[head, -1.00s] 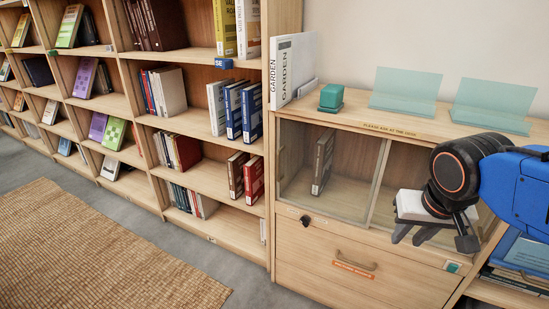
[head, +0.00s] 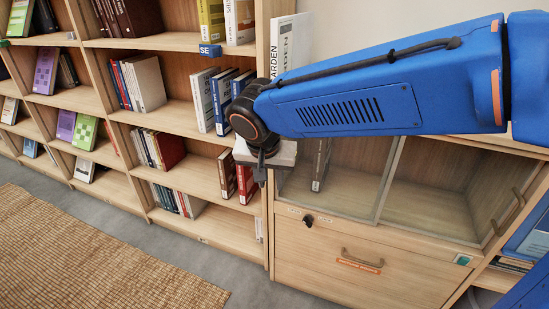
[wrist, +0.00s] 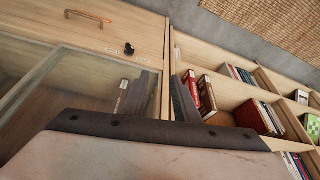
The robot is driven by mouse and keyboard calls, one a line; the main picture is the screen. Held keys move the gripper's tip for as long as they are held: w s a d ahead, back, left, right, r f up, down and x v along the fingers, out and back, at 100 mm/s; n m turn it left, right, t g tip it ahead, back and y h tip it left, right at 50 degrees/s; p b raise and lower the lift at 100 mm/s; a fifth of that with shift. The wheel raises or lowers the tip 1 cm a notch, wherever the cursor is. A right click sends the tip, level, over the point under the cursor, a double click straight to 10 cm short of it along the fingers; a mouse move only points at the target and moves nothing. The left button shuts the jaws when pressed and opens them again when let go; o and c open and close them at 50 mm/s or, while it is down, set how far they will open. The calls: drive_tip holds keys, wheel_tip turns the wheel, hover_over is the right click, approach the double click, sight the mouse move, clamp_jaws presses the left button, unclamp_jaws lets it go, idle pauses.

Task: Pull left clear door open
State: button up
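The left clear door (head: 350,195) is a glass pane in the upper part of the wooden cabinet, shut as far as I can see; it also shows in the wrist view (wrist: 85,85). A dark book stands behind its glass. My gripper (head: 258,178) is in front of the door's left edge, where the cabinet meets the bookshelf. In the wrist view my two dark fingers (wrist: 164,95) stand apart with the cabinet's edge visible between them, and nothing is seen held.
The right clear door (head: 440,185) is shut and has a handle (head: 508,212). Below is a drawer (head: 310,255) with a handle and a dark knob above it. Bookshelves (head: 200,165) with red and blue books stand close left of my gripper. The floor in front is clear, with a woven rug.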

drive_tip(key=w, duration=0.4)
drive_tip(key=w+d+f, duration=0.1)
drive_tip(key=w, duration=0.7)
drive_tip(key=shift+w+d+f, duration=0.2)
drive_tip(key=shift+d, duration=0.2)
drive_tip(key=shift+w+f, duration=0.25)
drive_tip(key=shift+f, duration=0.45)
clamp_jaws()
